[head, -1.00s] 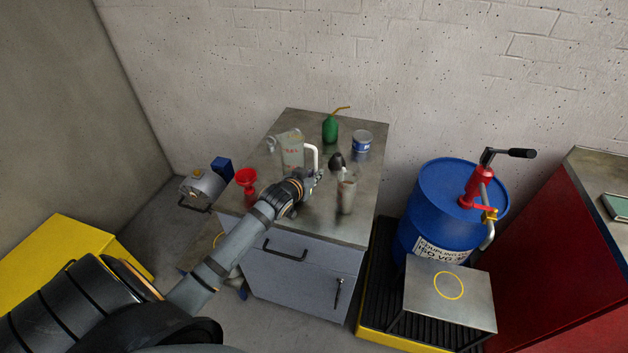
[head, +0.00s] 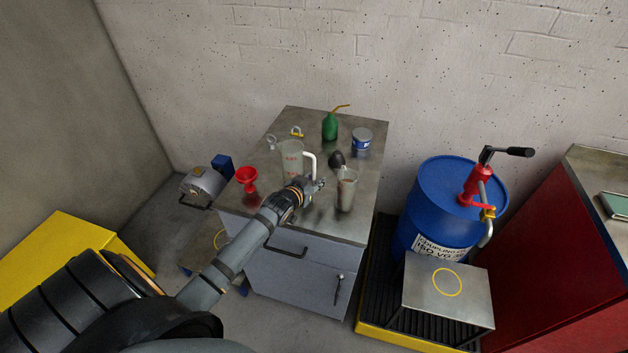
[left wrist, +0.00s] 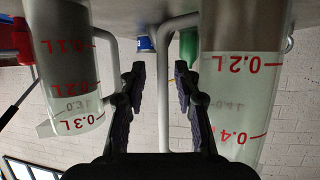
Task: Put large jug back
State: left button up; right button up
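The large jug (head: 291,158) is clear with red marks and a white handle. It stands upright on the grey cabinet top, and in the left wrist view it is on the right (left wrist: 238,90), upside down. My left gripper (head: 320,183) is beside its handle, at the right of the jug. In the left wrist view the gripper (left wrist: 160,75) is open; the handle shows between the fingers, with gaps on both sides. The small jug (head: 347,188) stands close at the right, and in the left wrist view it is on the left (left wrist: 65,75). My right gripper is not in view.
The cabinet top (head: 368,205) also holds a red funnel (head: 247,176), a green oil can (head: 330,126), a blue-and-white tin (head: 362,141) and a dark object (head: 337,159). A blue drum (head: 430,200) with a red pump stands at the right.

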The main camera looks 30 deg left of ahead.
pick_arm(q)
jog(key=shift+r, duration=0.2)
jog(key=p+v, duration=0.1)
jog(key=v, duration=1.1)
jog(key=shift+f, duration=0.1)
